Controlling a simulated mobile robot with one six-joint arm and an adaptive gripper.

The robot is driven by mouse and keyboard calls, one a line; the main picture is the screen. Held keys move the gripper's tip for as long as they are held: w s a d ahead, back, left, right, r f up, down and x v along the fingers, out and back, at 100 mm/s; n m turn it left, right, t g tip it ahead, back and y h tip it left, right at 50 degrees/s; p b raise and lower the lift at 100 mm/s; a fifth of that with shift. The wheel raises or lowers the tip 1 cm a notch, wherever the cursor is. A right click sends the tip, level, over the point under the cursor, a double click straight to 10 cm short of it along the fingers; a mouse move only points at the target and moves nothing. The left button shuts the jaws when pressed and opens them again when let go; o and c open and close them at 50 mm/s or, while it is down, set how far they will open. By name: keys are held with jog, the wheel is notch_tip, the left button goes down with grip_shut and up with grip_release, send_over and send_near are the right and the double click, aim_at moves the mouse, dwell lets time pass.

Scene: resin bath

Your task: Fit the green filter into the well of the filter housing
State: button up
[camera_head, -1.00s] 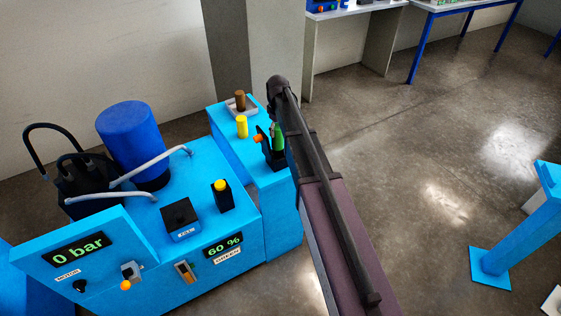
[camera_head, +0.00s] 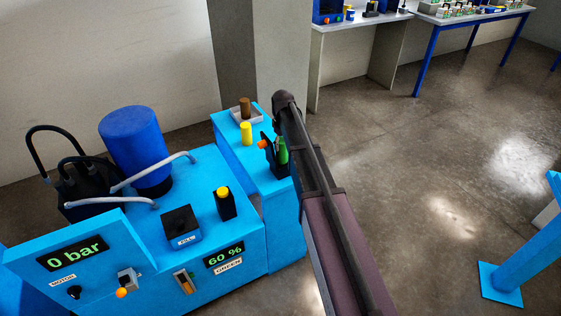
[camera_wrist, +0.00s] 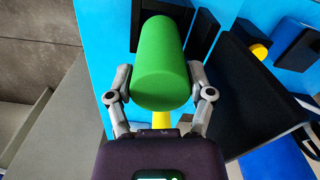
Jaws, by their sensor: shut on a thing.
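The green filter (camera_wrist: 160,62) is a plain cylinder held between the two grey fingers of my gripper (camera_wrist: 160,93) in the wrist view. In the head view the green filter (camera_head: 282,150) shows beside the dark arm, close to a black upright part with an orange knob on the side bench. I take this black part to be the filter housing (camera_head: 269,152). Black walls, probably of the housing (camera_wrist: 204,28), show behind the filter in the wrist view. The filter hides the well, and I cannot tell whether its lower end is inside or above it.
A yellow cylinder (camera_head: 246,133) and a brown one (camera_head: 245,106) in a grey tray stand on the blue side bench. Left are a blue drum (camera_head: 133,145), hoses, a black box (camera_head: 181,225) and a yellow-topped black post (camera_head: 225,205).

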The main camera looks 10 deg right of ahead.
aim_at(282, 155)
jog(key=shift+f+b, duration=0.85)
jog(key=shift+f, duration=0.35)
jog(key=shift+f+b, duration=1.85)
jog(key=shift+f, duration=0.15)
jog(key=o, duration=0.9)
jog(key=shift+o, duration=0.2)
jog(key=shift+r, duration=0.2)
notch_tip(282, 155, up, 12)
jog(key=p, duration=1.2)
